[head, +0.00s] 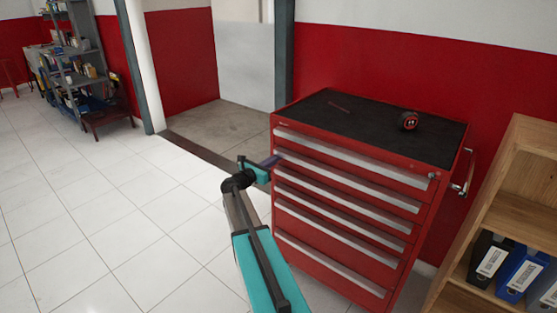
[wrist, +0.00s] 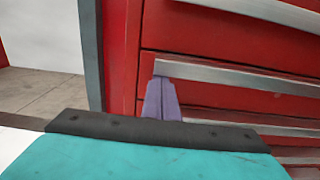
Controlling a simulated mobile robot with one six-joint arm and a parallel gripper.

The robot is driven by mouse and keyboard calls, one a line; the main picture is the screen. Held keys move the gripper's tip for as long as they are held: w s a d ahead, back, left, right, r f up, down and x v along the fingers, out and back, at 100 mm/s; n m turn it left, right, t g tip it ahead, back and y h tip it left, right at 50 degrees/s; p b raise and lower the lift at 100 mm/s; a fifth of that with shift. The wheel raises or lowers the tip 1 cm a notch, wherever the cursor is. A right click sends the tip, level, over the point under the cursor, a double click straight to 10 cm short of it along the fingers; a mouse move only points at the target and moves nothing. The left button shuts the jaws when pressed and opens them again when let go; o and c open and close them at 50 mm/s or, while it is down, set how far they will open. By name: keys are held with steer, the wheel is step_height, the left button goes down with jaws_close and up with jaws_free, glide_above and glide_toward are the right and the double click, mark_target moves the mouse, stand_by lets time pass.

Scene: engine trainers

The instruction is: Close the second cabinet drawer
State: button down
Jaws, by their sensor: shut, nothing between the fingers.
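The red tool cabinet (head: 436,215) stands against the red wall, with several drawers that have long silver handle strips. The second drawer's strip (head: 350,184) lies below the top one. The drawer fronts look nearly flush; I cannot tell whether the second drawer stands slightly out. My gripper (head: 274,160) is at the left end of the second strip, its purple fingers shut and empty. In the wrist view the shut fingers (wrist: 161,84) overlap the left end of a silver strip (wrist: 245,80); contact is not clear.
A wooden shelf (head: 517,218) with binders stands close at the right. A grey shelf rack (head: 75,55) is at the far left. The tiled floor left of my arm is clear.

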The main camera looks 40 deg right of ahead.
steer(key=s+a, duration=0.2)
steer(key=a, duration=1.1)
steer(key=shift+f, duration=0.2)
steer(key=shift+w+a, duration=0.1)
